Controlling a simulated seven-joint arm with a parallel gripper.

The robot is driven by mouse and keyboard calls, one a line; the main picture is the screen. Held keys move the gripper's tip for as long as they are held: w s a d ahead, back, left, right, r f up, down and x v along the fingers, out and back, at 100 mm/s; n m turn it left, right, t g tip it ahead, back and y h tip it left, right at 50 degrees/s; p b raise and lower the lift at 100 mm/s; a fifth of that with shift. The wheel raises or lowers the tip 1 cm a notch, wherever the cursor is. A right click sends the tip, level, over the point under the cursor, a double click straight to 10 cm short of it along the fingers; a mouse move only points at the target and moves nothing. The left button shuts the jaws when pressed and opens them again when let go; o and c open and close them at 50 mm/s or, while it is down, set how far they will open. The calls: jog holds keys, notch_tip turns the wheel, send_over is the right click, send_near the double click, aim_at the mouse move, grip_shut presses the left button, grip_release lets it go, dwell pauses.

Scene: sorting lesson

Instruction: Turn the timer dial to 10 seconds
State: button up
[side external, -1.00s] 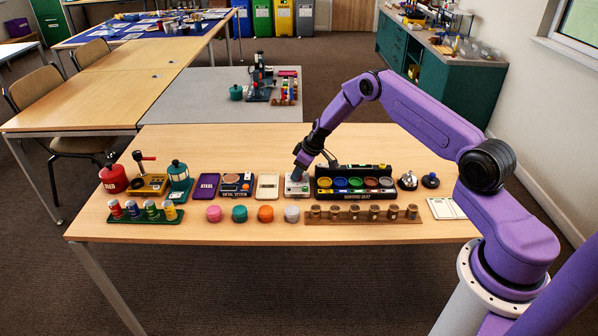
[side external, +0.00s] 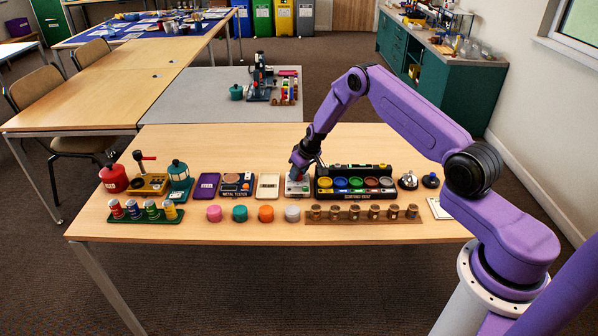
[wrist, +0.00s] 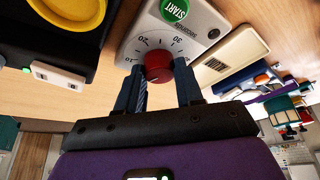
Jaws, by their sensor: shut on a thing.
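The timer (wrist: 205,22) is a pale box with a green START button (wrist: 174,10) and a red dial (wrist: 158,66) ringed by printed numbers, including 20 and 30. The dial's pointer cannot be made out. In the wrist view my gripper (wrist: 159,72) has one blue finger on each side of the dial and is shut on it. In the side view the timer (side external: 298,188) stands on the table, left of the black sorting tray, with my gripper (side external: 297,172) over its back part, hiding the dial.
The black tray (side external: 354,195) of coloured cups stands close to the timer's right. Coloured pucks (side external: 266,214) and a wooden rack (side external: 330,215) of small jars line the front. Bare table (side external: 230,150) lies behind.

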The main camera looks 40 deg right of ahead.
jog(key=m, duration=0.1)
jog(key=m+h, duration=0.1)
jog(key=m, duration=0.1)
jog(key=shift+a+m, duration=0.2)
jog(key=shift+m, duration=0.1)
jog(key=shift+m+g+h, duration=0.4)
jog(key=shift+m+h, duration=0.5)
jog(key=shift+m, duration=0.8)
jog(key=o, duration=1)
jog(key=shift+r, duration=0.1)
jog(key=v, duration=1.7)
jog(key=shift+r, duration=0.15)
jog(key=shift+w, duration=0.15)
